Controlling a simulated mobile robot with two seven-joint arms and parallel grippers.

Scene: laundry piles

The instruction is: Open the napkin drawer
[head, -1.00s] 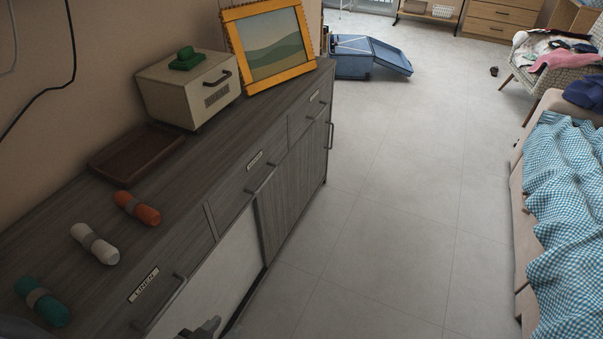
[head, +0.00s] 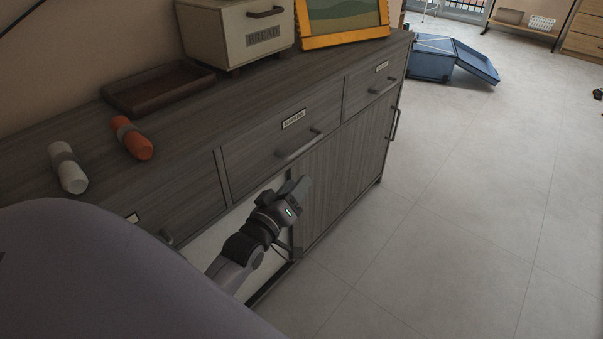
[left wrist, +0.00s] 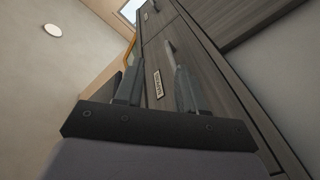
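The napkin drawer (head: 265,150) is the shut middle top drawer of the grey wood sideboard. It has a white label (head: 293,119) and a dark bar handle (head: 299,145). My left gripper (head: 294,188) is in front of the sideboard, a little below this handle and apart from it. In the left wrist view its two fingers (left wrist: 157,90) stand apart with nothing held between them. The drawer's label (left wrist: 157,83) and its handle (left wrist: 170,48) show beyond the fingers there. My right gripper is not in view.
A bread box (head: 238,35), a picture frame (head: 345,41), a brown tray (head: 158,88) and orange and white rolls (head: 132,138) stand on the sideboard top. A blue container (head: 430,62) lies on the floor behind.

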